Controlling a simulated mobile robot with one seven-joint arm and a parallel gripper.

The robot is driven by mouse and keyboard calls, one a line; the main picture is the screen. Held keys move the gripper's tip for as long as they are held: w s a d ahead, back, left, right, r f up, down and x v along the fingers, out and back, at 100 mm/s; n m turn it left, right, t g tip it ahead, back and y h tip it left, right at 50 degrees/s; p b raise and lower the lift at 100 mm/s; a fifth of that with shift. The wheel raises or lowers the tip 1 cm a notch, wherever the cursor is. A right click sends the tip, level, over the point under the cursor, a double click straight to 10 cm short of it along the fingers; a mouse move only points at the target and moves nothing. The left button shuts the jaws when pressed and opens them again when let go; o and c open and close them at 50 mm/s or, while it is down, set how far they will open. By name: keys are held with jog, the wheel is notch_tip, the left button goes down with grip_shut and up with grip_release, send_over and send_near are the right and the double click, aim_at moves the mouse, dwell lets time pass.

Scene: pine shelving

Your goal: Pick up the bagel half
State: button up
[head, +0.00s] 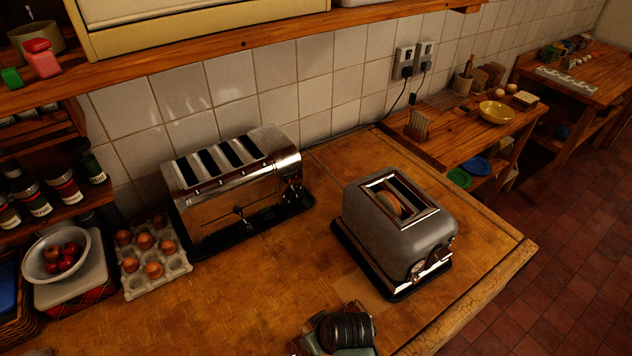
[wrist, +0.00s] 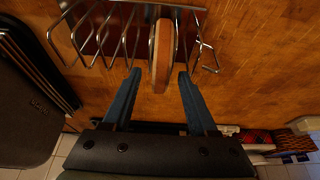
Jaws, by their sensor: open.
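In the wrist view, a bagel half (wrist: 163,48) stands on edge, seen nearly edge-on, with a brown crust and a paler side. It sits among the wires of a metal wire rack (wrist: 118,42). My gripper (wrist: 159,74) is open, with one blue finger on each side of the bagel half's near end. Gaps show between the fingers and the bagel half; I cannot tell their depth. In the head view, a round bread piece (head: 388,203), perhaps another bagel half, is in the slot of a grey toaster (head: 385,240).
A chrome toaster (head: 240,185) stands near the tiled wall. An egg tray (head: 175,268) and a white bowl (head: 40,262) of red fruit are at left. A wooden shelf (head: 200,58) overhangs the back. Bare counter (head: 240,305) lies in front of the chrome toaster.

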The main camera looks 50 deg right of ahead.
jog(key=shift+f, duration=0.1)
grip_shut()
dwell(0.5)
notch_tip(320, 180, up, 21)
jog(key=p, duration=0.9)
jog(key=shift+p, duration=0.4)
